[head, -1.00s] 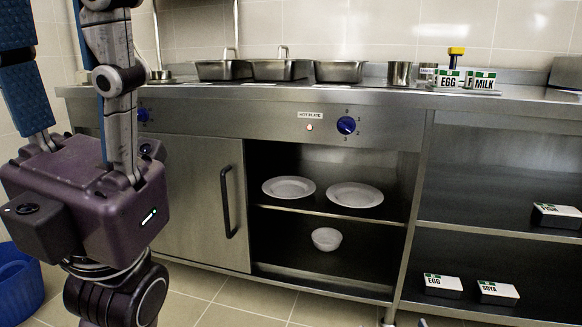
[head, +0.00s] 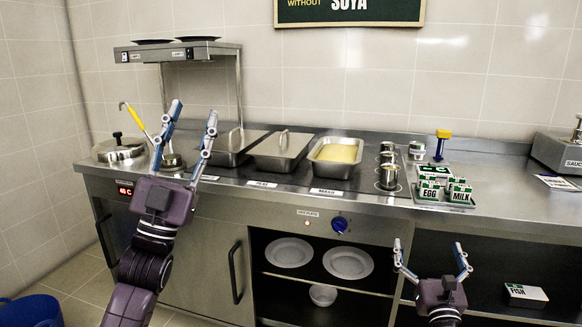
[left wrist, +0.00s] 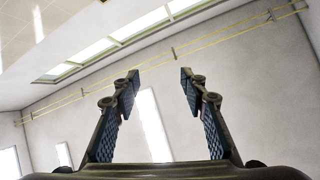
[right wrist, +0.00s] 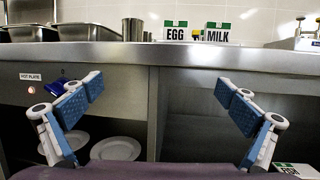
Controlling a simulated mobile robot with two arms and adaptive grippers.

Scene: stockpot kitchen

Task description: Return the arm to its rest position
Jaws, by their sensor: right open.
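My left gripper (head: 190,130) is raised in front of the counter's left part, fingers pointing up. Its two fingers stand apart with nothing between them. In the left wrist view the left gripper (left wrist: 160,82) is open and empty, facing the ceiling and upper wall. My right gripper (head: 432,258) is low in front of the open shelves at the lower right of the head view. In the right wrist view the right gripper (right wrist: 165,95) is open and empty, facing the counter's front edge.
The steel counter (head: 240,204) runs across the scene. On it are a pot (head: 118,150), lidded pans (head: 283,150), an open pan (head: 335,168) and allergen boxes (head: 445,192). Plates (head: 348,262) and a bowl (head: 322,295) sit on shelves below. A blue bucket (head: 30,312) stands lower left.

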